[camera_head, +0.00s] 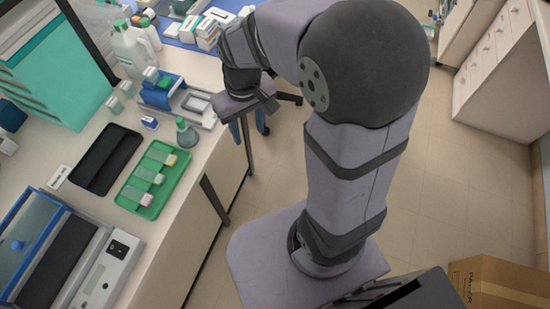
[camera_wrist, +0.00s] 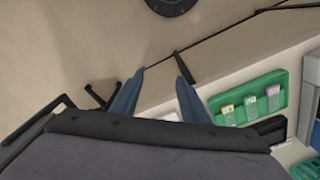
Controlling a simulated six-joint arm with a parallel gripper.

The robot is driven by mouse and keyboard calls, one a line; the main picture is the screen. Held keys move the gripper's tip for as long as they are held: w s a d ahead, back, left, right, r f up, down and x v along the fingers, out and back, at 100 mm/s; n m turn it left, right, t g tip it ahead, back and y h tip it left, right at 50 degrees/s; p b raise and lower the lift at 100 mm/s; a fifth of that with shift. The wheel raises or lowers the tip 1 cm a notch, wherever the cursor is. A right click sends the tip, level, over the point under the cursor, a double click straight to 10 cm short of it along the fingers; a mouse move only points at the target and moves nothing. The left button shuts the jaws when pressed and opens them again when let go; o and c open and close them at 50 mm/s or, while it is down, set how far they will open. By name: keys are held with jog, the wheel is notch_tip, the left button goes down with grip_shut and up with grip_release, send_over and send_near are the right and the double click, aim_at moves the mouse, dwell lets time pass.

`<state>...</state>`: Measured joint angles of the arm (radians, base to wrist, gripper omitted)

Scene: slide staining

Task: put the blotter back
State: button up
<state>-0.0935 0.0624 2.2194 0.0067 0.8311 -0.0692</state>
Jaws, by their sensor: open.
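I cannot tell for certain which thing is the blotter. A blue block with a green top (camera_head: 163,84) stands on the bench beside a pale grey tray (camera_head: 205,121). A smaller blue-and-white piece (camera_head: 149,122) lies nearer the front. My gripper (camera_head: 250,128) hangs beyond the bench's right edge, over the floor. Its two blue fingers are apart with nothing seen between them, also in the wrist view (camera_wrist: 160,79). The gripper is clear of the things on the bench.
A green tray (camera_head: 131,181) with three pale-ended slides lies near the bench edge, beside a black tray (camera_head: 91,179). A conical flask with a green cap (camera_head: 187,137) stands near the grey tray. White bottles (camera_head: 131,50) stand behind. A blue-lidded machine (camera_head: 72,262) fills the front left.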

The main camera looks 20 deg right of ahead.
jog(key=s+d+f+m, duration=0.1)
jog(key=s+d+f, duration=0.2)
jog(key=s, duration=0.6)
jog(key=shift+m, duration=0.4)
